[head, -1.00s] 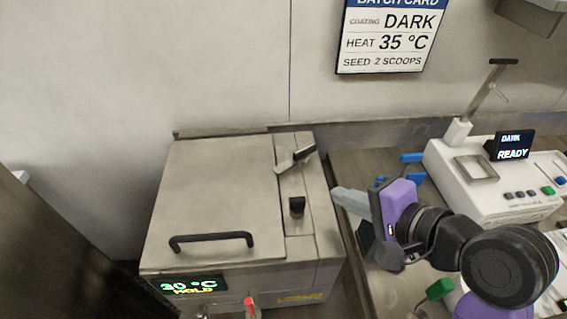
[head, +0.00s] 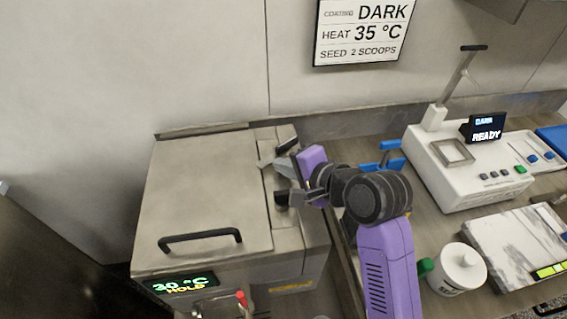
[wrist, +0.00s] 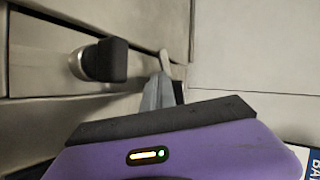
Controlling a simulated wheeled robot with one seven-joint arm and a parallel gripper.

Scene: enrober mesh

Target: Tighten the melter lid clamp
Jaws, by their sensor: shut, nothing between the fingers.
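The melter (head: 205,185) is a steel box with a flat lid at the left of the head view. The lid clamp (head: 287,146) is a steel lever with a black grip, on the strip along the lid's right edge. A black knob (head: 283,198) stands on the same strip, closer to me; it also shows in the wrist view (wrist: 112,61). My gripper (head: 280,169) is shut and empty between clamp and knob, close beside the clamp. In the wrist view its fingers (wrist: 158,92) reach past the knob; a thin pale piece shows at their tips. Contact with the clamp cannot be told.
A wall stands behind.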

